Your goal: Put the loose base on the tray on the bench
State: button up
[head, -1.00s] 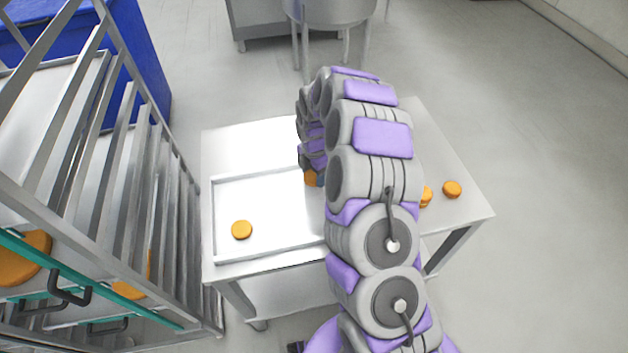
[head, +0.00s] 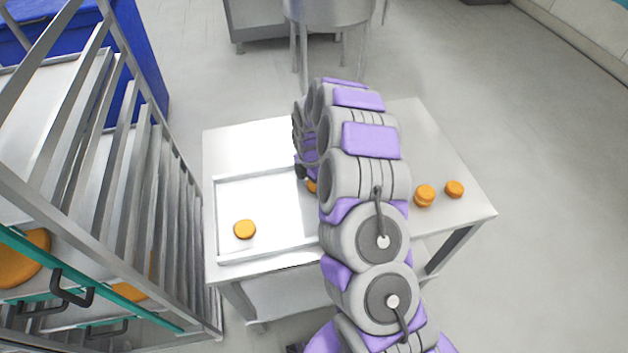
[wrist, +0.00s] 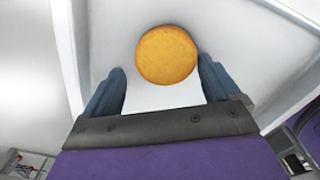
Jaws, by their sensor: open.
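The tray (head: 228,183) lies on the left part of the steel bench (head: 440,150). One round orange base (head: 245,229) lies flat near its front left corner. Another orange base (head: 311,187) shows at the tray's right side, mostly hidden by my arm. In the wrist view an orange base (wrist: 167,55) lies on the pale tray surface, just ahead of my gripper (wrist: 161,70). The fingers are open, one on either side of its near edge, with nothing gripped. In the head view my gripper (head: 302,172) is partly hidden.
Right of my arm, two stacked orange rounds (head: 424,196) and a single round (head: 454,189) sit on the bare bench. A metal rack (head: 150,190) holding trays stands close on the left. A round steel vessel (head: 335,10) stands behind. Floor at right is clear.

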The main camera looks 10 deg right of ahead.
aim_at(310, 184)
jog(key=shift+a, duration=0.2)
jog(key=shift+d+r, duration=0.25)
jog(key=shift+d, duration=0.25)
jog(key=r, duration=0.1)
jog(key=d+r, duration=0.1)
jog(key=r, duration=0.1)
jog(key=shift+w+r+p, duration=0.1)
jog(key=shift+w+p, duration=0.05)
jog(key=shift+p, duration=0.2)
jog(key=s+a+r+m+p, duration=0.1)
jog(key=s+a+r+m, duration=0.15)
jog(key=s+r, duration=0.45)
jog(key=s+a+r+m, duration=0.1)
jog(key=s+r+m, duration=0.2)
jog(key=r, duration=0.8)
jog(key=s+r+m, duration=0.2)
jog(key=s+m, duration=0.4)
jog(key=s, duration=0.4)
jog(key=s+d+r+m+g, duration=0.1)
jog(key=s+r+m, duration=0.2)
jog(key=s+m, duration=0.3)
jog(key=s+d+r+m, duration=0.1)
jog(key=s+r+m, duration=0.2)
jog(key=s, duration=1.3)
jog(key=m, duration=0.3)
jog(key=shift+s+d+g, duration=0.15)
jog(key=shift+s+g, duration=0.1)
jog(key=shift+g, duration=0.15)
